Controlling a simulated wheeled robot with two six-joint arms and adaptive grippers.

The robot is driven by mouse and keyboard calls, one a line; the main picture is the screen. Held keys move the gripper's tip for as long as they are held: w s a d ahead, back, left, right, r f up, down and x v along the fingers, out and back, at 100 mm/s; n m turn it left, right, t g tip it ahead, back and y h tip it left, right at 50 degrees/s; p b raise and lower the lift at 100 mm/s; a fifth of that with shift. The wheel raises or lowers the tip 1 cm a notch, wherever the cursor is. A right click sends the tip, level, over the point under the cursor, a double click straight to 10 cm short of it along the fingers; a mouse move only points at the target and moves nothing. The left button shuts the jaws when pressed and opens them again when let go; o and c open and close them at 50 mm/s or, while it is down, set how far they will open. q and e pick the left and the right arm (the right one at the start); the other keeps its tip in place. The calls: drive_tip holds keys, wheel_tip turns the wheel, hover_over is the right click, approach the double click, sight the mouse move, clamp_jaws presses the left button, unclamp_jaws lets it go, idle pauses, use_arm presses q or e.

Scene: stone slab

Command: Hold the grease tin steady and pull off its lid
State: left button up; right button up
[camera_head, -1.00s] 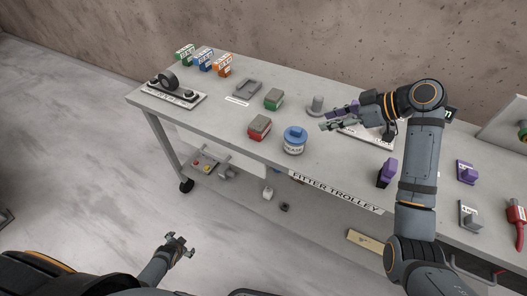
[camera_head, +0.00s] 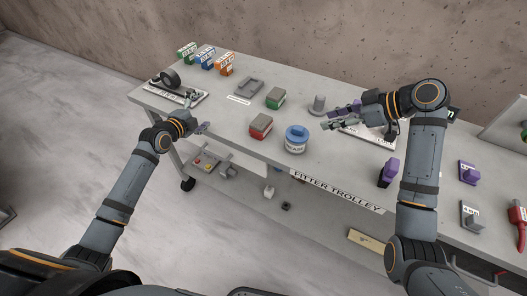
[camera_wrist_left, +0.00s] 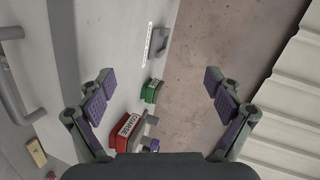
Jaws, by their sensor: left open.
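The grease tin (camera_head: 295,147) stands upright near the front edge of the trolley top, with its blue lid (camera_head: 297,132) on. Its label faces front and is too small to read surely. My left gripper (camera_head: 198,112) is open and empty, near the trolley's front left edge, well left of the tin. Its spread fingers frame the left wrist view (camera_wrist_left: 158,90), where I cannot make out the tin. My right gripper (camera_head: 327,120) is right of the tin and a little behind it, apart from it; its fingers look apart and empty.
A red block (camera_head: 260,127) stands just left of the tin, with a green block (camera_head: 275,98) behind. A grey knobbed post (camera_head: 319,104) stands near my right gripper. A purple item (camera_head: 388,172) is at the front edge. The trolley top (camera_head: 220,112) is clear left of the red block.

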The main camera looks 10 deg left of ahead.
sight(287, 144)
use_arm(q)
drive_tip(key=s+d+h, duration=0.1)
drive_tip(key=d+h, duration=0.1)
drive_tip(key=d, duration=0.3)
drive_tip(key=s+d+r+n+g+h, duration=0.1)
drive_tip(key=s+d+h, duration=0.1)
drive_tip(key=d, duration=0.4)
drive_tip(key=s+d+n+h, duration=0.1)
drive_tip(key=s+d+h, duration=0.1)
drive_tip(key=d, duration=0.4)
drive_tip(key=shift+r+g+h, duration=0.2)
drive_tip(key=shift+g+h, duration=0.2)
drive_tip(key=shift+h, duration=0.2)
drive_tip(key=s+d+f+n+h, duration=0.1)
drive_tip(key=s+d, duration=0.1)
drive_tip(key=s+d+f+n+g+h, duration=0.1)
drive_tip(key=d+f+n, duration=0.1)
drive_tip(key=s+d+f+n+h, duration=0.2)
drive_tip(key=shift+s+d+f+g, duration=0.25)
drive_tip(key=shift+s+g, duration=0.1)
drive_tip(key=shift+g, duration=0.05)
drive_tip(key=x, duration=1)
drive_tip(key=shift+w+d+f, duration=0.1)
drive_tip(key=shift+w+d, duration=0.05)
drive_tip(key=shift+c, duration=0.4)
drive_tip(key=c, duration=1.7)
